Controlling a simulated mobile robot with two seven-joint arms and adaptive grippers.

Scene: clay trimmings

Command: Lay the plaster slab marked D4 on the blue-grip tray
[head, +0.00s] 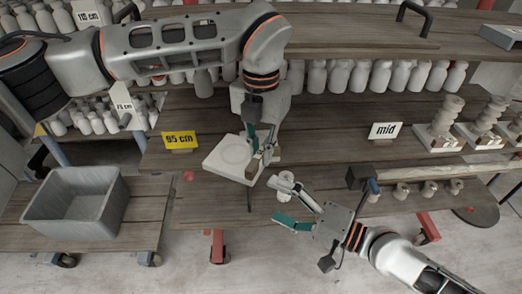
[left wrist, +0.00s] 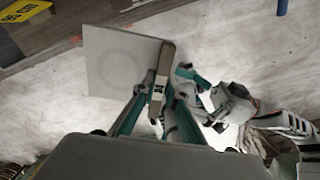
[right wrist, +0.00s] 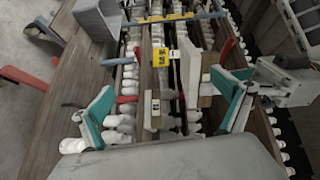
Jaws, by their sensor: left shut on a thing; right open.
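A square pale plaster slab (head: 226,157) with a faint round mark is in my left gripper (head: 263,152), over the front of the shelving in the head view. In the left wrist view the fingers (left wrist: 157,95) are shut on its brown edge strip, which bears a small label; I cannot read D4 on it. The slab (left wrist: 115,60) extends up and left from the fingers. My right gripper (head: 275,202) is open and empty, just below and right of the slab. In the right wrist view the slab (right wrist: 190,72) shows edge-on beyond the open fingers. I cannot pick out the blue-grip tray.
A grey bin (head: 75,195) stands on the low wooden cart at left. A yellow 95 cm sign (head: 180,141) and a white "mid" sign (head: 385,131) stand on the shelf. Several white bottles and stacked pieces (head: 445,118) line the shelves.

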